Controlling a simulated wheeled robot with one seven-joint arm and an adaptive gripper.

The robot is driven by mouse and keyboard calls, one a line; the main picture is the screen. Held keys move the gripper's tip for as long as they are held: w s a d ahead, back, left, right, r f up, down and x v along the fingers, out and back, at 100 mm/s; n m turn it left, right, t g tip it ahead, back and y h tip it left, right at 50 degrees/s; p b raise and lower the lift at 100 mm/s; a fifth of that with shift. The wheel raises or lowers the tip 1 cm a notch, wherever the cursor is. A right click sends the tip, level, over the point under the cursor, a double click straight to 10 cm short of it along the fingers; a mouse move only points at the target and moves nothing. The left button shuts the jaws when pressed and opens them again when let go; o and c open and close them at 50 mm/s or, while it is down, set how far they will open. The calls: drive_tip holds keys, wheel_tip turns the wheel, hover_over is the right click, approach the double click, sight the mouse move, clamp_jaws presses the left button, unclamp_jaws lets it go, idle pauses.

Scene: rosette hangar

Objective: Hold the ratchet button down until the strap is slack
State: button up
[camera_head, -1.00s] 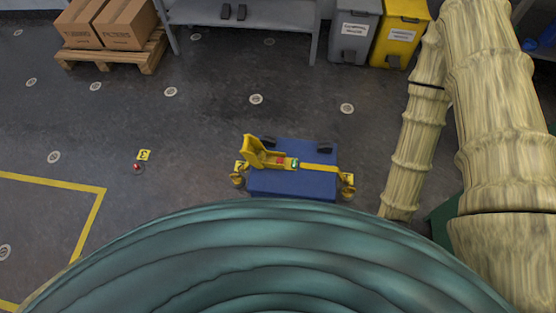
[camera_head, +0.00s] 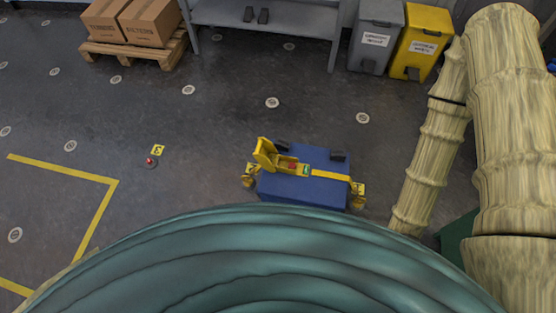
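A yellow ratchet (camera_head: 267,155) sits on top of a blue box (camera_head: 300,190) on the floor, near the middle of the picture. Its handle stands raised at the left end. A small red part (camera_head: 292,165) shows on the ratchet body, with a small green part beside it; I cannot tell which is the button. A yellow strap (camera_head: 330,176) runs from the ratchet to the right across the box top. It looks flat and straight; I cannot tell its tension. My gripper is not in view.
Yellow floor fittings (camera_head: 357,195) stand at both box ends. A red-topped floor piece (camera_head: 150,161) lies left by a yellow tag. A pallet with cartons (camera_head: 150,22), a grey bench (camera_head: 265,20) and bins (camera_head: 415,45) line the back. The floor between is clear.

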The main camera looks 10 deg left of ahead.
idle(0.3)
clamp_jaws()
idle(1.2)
